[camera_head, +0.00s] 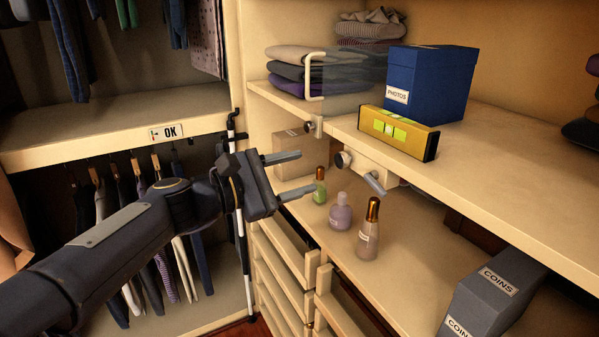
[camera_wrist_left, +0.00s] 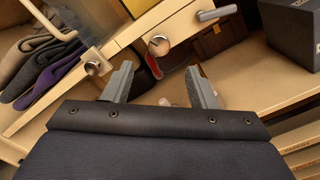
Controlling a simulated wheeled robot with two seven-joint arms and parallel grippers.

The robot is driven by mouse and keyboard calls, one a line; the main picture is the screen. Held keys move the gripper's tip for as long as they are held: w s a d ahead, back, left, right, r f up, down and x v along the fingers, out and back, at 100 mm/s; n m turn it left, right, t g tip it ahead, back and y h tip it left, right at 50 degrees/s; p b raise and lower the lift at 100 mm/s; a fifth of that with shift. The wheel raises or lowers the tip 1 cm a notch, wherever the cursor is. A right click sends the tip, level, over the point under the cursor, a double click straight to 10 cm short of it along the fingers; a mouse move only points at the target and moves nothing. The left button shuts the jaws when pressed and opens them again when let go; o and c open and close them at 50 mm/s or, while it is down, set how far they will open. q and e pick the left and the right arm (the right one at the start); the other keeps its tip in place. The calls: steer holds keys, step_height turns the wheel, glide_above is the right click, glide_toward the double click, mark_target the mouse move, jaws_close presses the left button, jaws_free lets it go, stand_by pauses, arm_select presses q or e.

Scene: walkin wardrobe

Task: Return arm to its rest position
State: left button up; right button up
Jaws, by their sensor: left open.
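My left gripper (camera_head: 292,175) is open and empty in the head view. Its fingers point right, in front of the shelf unit and just left of a green bottle (camera_head: 320,187). In the left wrist view the two fingers of this gripper (camera_wrist_left: 162,85) stand apart with nothing held between them. My left arm reaches in from the lower left of the head view. My right gripper is not in view.
A lilac bottle (camera_head: 340,213) and a brown-capped bottle (camera_head: 368,232) stand on the lower shelf. Above are a blue photos box (camera_head: 432,85), a yellow box (camera_head: 397,134) and folded clothes (camera_head: 300,72). Grey coins boxes (camera_head: 490,296) stand lower right. Clothes hang at left.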

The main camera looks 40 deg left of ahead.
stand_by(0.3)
arm_select(q)
steer(key=s+d+f+m+g+h, duration=0.2)
steer(key=d+f+m+g, duration=0.2)
steer(key=d+f+m, duration=0.45)
steer(key=s+d+f+m+g+y, duration=0.3)
steer(key=s+d+f+m+g, duration=0.4)
steer(key=f+m, duration=0.7)
steer(key=s+d+m, duration=0.1)
steer(key=s+d, duration=0.1)
steer(key=d, duration=0.1)
steer(key=shift+s+g, duration=0.25)
steer(key=shift+g, duration=0.15)
steer(key=shift+d, duration=0.1)
